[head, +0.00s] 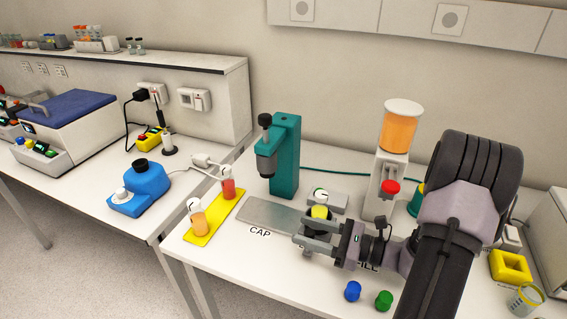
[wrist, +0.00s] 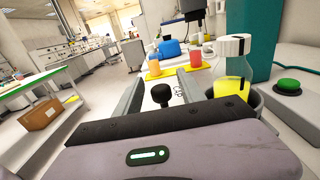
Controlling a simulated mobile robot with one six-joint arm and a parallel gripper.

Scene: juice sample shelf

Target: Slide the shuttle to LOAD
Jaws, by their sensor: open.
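The shuttle holds a bottle (head: 320,212) of yellow liquid with a white top; the bottle also shows in the wrist view (wrist: 232,82), seated in a dark round holder. The grey track plate (head: 268,214) runs left from it, beside the printed word CAP. A black knob (wrist: 162,94) stands between my fingers in the wrist view; it appears to be the shuttle's handle. My gripper (head: 308,230) is open, with its fingers either side of the knob and apart from it as far as I can tell. My arm hides the right part of the track, and the LOAD mark is not legible.
A teal press (head: 285,155) stands behind the track, and an orange dispenser (head: 402,125) behind its right part. A yellow rack (head: 215,219) with two filled bottles is at the left. Blue (head: 353,291) and green (head: 384,300) caps lie in front. A green button (wrist: 288,86) is nearby.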

